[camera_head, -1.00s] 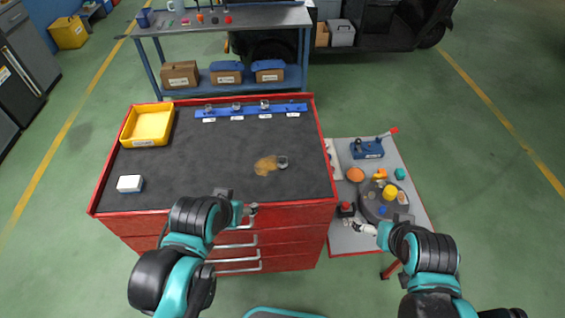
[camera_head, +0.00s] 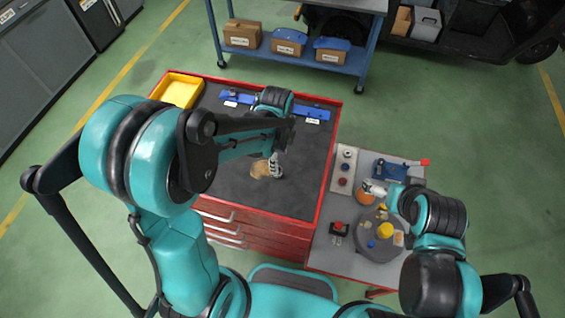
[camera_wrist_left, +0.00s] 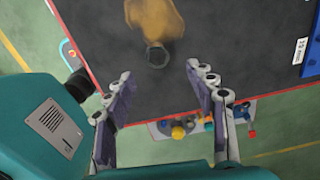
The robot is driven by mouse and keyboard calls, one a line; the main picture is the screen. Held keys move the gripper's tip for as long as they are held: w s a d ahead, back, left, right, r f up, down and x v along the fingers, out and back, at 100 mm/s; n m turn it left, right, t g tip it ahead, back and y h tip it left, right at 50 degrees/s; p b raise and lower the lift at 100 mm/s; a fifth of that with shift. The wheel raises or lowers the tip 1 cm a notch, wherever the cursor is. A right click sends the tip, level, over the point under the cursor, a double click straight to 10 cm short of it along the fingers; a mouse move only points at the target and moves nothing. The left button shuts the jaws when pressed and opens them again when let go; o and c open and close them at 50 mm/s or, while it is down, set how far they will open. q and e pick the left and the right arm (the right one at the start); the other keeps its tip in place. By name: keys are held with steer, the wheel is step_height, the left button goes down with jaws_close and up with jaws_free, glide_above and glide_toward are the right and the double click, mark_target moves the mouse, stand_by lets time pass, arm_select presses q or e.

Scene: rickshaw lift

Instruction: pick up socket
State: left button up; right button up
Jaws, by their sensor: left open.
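The socket (camera_wrist_left: 156,56) is a small dark metal ring standing on the black top of the red tool cabinet (camera_head: 300,190), at the edge of a brown stain. It shows in the left wrist view, just beyond and between my open left fingertips (camera_wrist_left: 158,72), with nothing between the fingers. In the head view my left gripper (camera_head: 275,166) reaches down over the cabinet top beside the stain (camera_head: 260,169), and the socket is hidden or too small to tell there.
A blue socket rail (camera_head: 310,113) lies along the cabinet's back edge, partly behind my left arm. A yellow tray (camera_head: 181,91) sits at the back left. The grey side table (camera_head: 330,257) holds a round dark plate, an orange ball, a red button and a blue device.

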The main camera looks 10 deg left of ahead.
arm_select(q)
steer(key=f+b, duration=0.1)
steer(key=f, duration=0.3)
steer(key=f+b, duration=0.1)
steer(key=f, duration=0.2)
steer(key=shift+s+a+f, duration=0.1)
steer(key=shift+a+f, duration=0.1)
steer(key=shift+f, duration=0.15)
jaws_close()
